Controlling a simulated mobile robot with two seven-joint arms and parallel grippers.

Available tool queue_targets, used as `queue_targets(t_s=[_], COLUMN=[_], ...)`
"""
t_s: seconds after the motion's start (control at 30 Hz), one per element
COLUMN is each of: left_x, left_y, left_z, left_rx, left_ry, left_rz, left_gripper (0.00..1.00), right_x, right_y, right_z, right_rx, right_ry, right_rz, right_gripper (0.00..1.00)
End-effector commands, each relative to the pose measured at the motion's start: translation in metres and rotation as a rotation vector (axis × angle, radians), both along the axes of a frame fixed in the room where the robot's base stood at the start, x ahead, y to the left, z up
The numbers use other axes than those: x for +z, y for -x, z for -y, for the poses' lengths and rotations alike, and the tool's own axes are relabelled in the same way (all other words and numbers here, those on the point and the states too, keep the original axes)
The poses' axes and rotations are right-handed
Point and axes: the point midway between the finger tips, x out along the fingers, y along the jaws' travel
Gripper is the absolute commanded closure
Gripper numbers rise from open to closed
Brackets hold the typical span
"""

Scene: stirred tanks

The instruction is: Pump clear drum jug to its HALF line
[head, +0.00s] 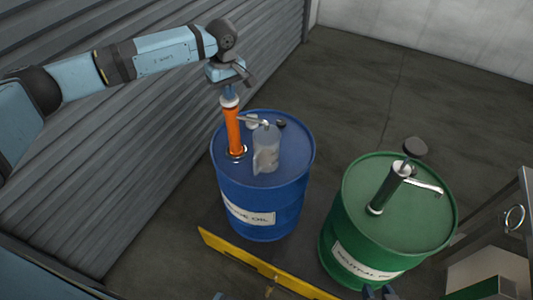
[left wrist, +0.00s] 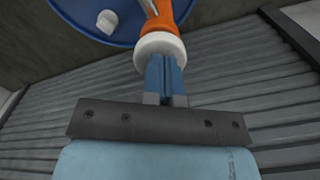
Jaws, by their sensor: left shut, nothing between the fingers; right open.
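The blue drum (head: 262,205) stands near the shutter wall with an orange hand pump (head: 234,130) upright on its lid. A clear jug (head: 267,150) stands on the lid beside the pump, under its spout (head: 252,121). Its liquid level and HALF line cannot be made out. My left gripper (head: 229,91) is shut and empty, right above the pump's white top. In the left wrist view its closed fingers (left wrist: 165,75) overlap the pump's white collar (left wrist: 160,46); touching cannot be told. My right gripper (head: 380,292) barely shows at the bottom edge, open.
A green drum (head: 405,215) with a dark green pump (head: 390,187) stands to the right. A yellow barrier (head: 260,267) lies in front of the blue drum. A grey cabinet (head: 510,225) is at the far right. The floor behind the drums is clear.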

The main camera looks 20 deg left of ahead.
Motion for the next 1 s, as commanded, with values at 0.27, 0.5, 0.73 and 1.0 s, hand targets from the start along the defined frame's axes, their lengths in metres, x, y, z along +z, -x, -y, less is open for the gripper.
queue_targets(t_s=[0.27,0.5,0.73,1.0], left_x=[0.027,0.049,0.069,0.071], left_y=[0.0,0.0,0.0,0.0], left_z=[0.0,0.0,0.0,0.0], left_rx=[0.0,-0.001,0.0,0.0], left_ry=[0.001,0.0,0.001,0.001], left_rz=[0.001,0.001,0.001,0.001], left_gripper=[1.0,1.0,1.0,1.0], right_x=[0.013,0.022,0.03,0.03], right_y=[0.0,0.0,0.0,0.0], right_z=[0.0,0.0,0.0,0.0], right_rx=[0.0,0.0,0.001,0.0], right_ry=[0.0,0.0,0.001,0.0], right_rz=[0.001,0.0,0.0,0.0], right_gripper=[0.58,0.58,0.58,0.58])
